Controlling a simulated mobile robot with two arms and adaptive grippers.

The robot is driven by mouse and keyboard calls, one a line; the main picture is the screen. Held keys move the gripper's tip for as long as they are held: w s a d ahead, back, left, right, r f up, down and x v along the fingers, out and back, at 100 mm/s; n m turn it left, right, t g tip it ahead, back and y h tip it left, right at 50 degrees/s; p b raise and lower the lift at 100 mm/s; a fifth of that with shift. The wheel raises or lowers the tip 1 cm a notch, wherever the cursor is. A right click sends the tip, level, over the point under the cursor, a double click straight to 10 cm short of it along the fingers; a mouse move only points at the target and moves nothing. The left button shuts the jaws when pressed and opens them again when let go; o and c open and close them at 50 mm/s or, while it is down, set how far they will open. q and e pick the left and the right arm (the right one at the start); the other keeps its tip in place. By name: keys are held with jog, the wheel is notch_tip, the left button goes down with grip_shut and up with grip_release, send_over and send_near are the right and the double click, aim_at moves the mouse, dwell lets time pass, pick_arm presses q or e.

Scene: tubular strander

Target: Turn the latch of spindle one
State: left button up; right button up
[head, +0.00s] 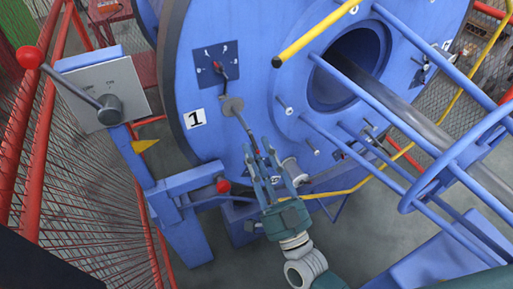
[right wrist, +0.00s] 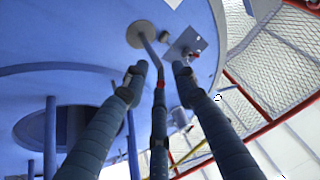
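Spindle one is the big blue disc (head: 262,120) with a white "1" label (head: 194,118). Its latch has a grey round plate (head: 231,105) and a thin lever slanting down to the right, with red near its lower end. In the right wrist view the latch plate (right wrist: 142,34) is near the top, its lever running toward my fingers. My right gripper (head: 262,155) is open at the lever's lower end. In the right wrist view its fingers (right wrist: 160,78) stand spread, with the lever's end between them; contact cannot be told. My left gripper is not in view.
A dark plate with a red-tipped pointer (head: 217,68) sits above the latch. A grey control box (head: 103,90) with a red-knobbed lever stands left. Blue tubes (head: 355,150) and a yellow rail (head: 315,35) project at right. Red mesh fencing borders the left.

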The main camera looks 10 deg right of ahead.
jog(key=v, duration=1.1)
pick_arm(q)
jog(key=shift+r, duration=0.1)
